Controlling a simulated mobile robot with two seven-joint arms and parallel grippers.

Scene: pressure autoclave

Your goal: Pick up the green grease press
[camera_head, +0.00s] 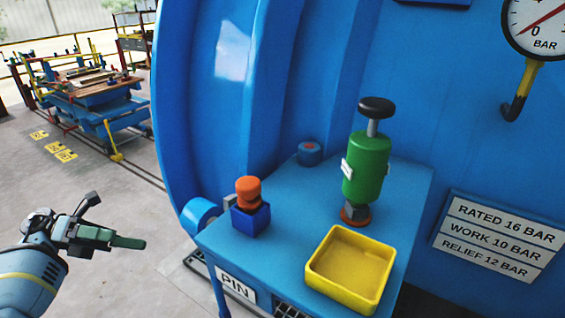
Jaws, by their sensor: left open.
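The green grease press (366,167) stands upright on the blue shelf (290,240), in the right half of the head view. It has a black knob on a grey rod at its top and an orange-brown foot below. My left gripper (118,222) is at the lower left, open and empty, well to the left of the shelf and apart from the press. My right gripper does not show.
A yellow tray (313,276) sits just in front of the press. A blue holder with an orange piece (248,191) stands at the shelf's left, and a small blue cap (309,153) at its back. The blue autoclave wall rises behind. A gauge (537,25) hangs upper right.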

